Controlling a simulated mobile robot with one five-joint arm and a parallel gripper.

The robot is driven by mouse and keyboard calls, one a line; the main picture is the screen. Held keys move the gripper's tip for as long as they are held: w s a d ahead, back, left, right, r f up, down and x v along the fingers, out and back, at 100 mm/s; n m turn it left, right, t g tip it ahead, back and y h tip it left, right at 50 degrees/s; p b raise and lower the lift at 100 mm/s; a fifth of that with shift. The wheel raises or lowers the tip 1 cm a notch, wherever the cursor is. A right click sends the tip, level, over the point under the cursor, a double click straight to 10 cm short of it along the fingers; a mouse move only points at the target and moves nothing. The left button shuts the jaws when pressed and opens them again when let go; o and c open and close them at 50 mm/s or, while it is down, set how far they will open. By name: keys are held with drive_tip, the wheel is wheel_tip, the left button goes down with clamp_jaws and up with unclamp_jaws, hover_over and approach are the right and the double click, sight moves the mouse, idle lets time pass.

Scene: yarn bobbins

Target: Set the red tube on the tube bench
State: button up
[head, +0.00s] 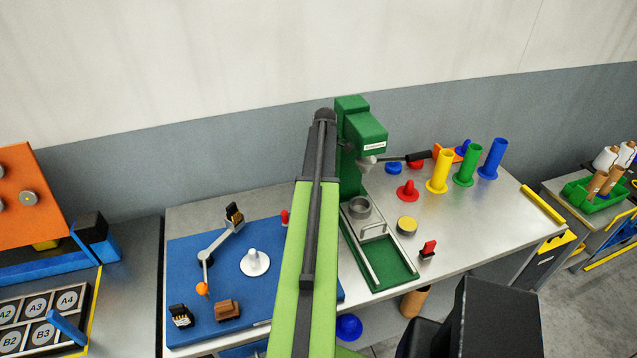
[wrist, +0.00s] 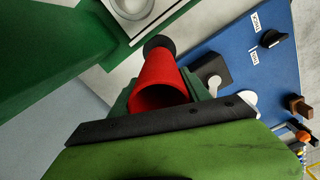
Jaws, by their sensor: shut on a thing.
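The red tube (wrist: 160,78) shows in the wrist view with its open end toward the camera. My gripper (wrist: 158,92) is shut on it, with a green finger part at each side. A dark round piece (wrist: 157,43) shows at the tube's far end; I cannot tell whether they touch. In the head view my arm hides the gripper and tube. A steel bench (head: 472,222) there bears an upright yellow tube (head: 440,172), green tube (head: 467,166) and blue tube (head: 492,159). A red peg-like piece (head: 408,191) stands bare to their left.
A green press (head: 362,135) stands by my arm, above a green tray (head: 392,272). A blue mat (head: 190,262) holds a jointed grey arm and a white disc (head: 254,262). A yellow-topped disc (head: 407,225) and a red switch-like piece (head: 428,250) sit on the bench front.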

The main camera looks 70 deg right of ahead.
wheel_tip(320, 180, down, 8)
drive_tip(key=b, duration=0.7)
drive_tip(key=shift+s+d+r+b, duration=0.1)
drive_tip(key=shift+r+b, duration=0.05)
drive_tip(key=shift+b, duration=0.2)
drive_tip(key=shift+f, duration=0.25)
drive_tip(key=o, duration=1.6)
wheel_tip(320, 180, up, 18)
drive_tip(key=p, duration=1.7)
drive_tip(key=shift+f, duration=0.25)
